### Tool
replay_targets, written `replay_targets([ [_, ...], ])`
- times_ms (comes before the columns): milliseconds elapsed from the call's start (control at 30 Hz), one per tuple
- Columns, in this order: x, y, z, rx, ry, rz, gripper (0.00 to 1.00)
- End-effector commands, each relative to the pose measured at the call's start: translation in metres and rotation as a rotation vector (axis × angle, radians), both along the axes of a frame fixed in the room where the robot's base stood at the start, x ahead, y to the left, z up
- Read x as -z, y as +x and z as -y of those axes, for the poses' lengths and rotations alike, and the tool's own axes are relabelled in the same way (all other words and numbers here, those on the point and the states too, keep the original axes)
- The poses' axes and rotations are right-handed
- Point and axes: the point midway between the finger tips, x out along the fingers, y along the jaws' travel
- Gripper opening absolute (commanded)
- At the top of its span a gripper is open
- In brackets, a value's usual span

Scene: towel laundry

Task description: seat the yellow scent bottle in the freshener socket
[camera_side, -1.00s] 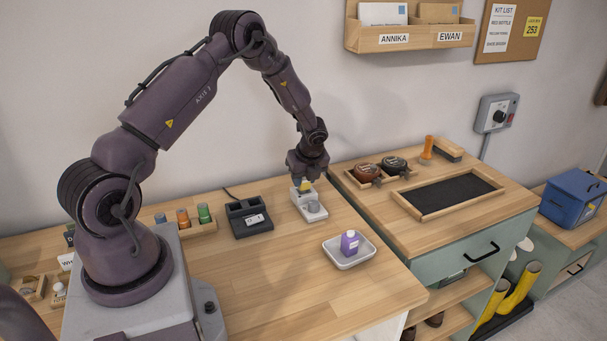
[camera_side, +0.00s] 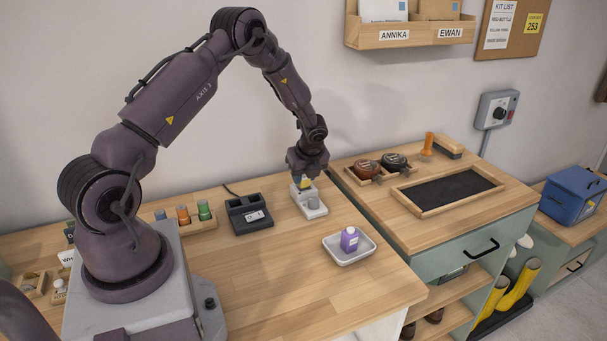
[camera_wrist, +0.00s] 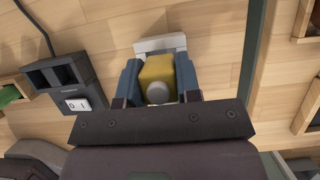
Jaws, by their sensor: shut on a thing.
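The yellow scent bottle (camera_wrist: 157,72) is between the fingers of my gripper (camera_wrist: 160,84), which is shut on it in the wrist view. In the side view my gripper (camera_side: 305,178) is over the white freshener (camera_side: 313,207), with a little of the yellow bottle (camera_side: 304,184) showing under it. The freshener's back edge also shows in the wrist view (camera_wrist: 160,43), beyond the bottle. The bottle is at or just above the freshener's rear part. The socket is hidden by the bottle and gripper, so I cannot tell how deep the bottle sits.
A dark two-slot device (camera_side: 248,214) stands left of the freshener. A tray (camera_side: 362,252) with a purple bottle (camera_side: 349,239) is in front of it to the right. A rack with several coloured bottles (camera_side: 204,210) is at the left. The wooden front worktop is clear.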

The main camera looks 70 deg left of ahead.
Motion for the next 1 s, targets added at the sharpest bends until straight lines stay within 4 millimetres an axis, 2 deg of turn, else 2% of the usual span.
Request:
replay_targets([
  [567,0.0004,0.0001,0.0001,0.0,0.0,0.0,0.08],
  [1000,0.0085,0.0003,0.0001,0.0,0.0,0.0,0.08],
])
